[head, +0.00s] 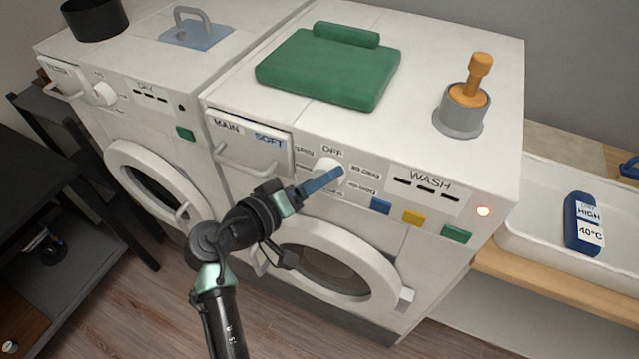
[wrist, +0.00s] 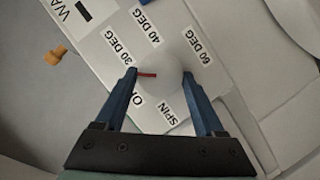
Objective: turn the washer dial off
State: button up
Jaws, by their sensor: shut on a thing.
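The white washer dial (head: 324,166) is on the front panel of the right machine, under an OFF label and left of the WASH panel. In the wrist view the dial (wrist: 168,82) is a round white knob between my fingers. Its red mark points left in that view, between the 30 DEG label and the partly covered OFF label (wrist: 138,102). My gripper (head: 338,174) has blue fingers. In the wrist view my gripper (wrist: 161,76) is shut on the dial, one finger on each side.
A dryer (head: 130,120) stands left of the washer (head: 420,60). A white tray (head: 535,165) is at right. The round washer door is below the panel.

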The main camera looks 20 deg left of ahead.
jog(key=shift+a+f+n+t+h+b, duration=0.1)
jog(key=shift+n+t+h+b, duration=0.3)
jog(key=shift+n, duration=0.65)
jog(key=shift+d+f+n+t+h+b, duration=0.15)
jog(key=shift+n+h+b, duration=0.4)
jog(key=shift+n, duration=0.55)
jog(key=shift+a+f+n+t+h+b, duration=0.15)
jog(key=shift+n+t+h+b, duration=0.35)
jog(key=shift+n, duration=0.55)
jog(key=shift+r, duration=0.1)
jog(key=o, duration=1.4)
jog(key=shift+y, duration=0.25)
jog(key=shift+c, duration=0.2)
jog(key=b+v, duration=0.2)
jog(key=v, duration=1.1)
jog(key=shift+b, duration=0.3)
jog(key=shift+w, duration=0.1)
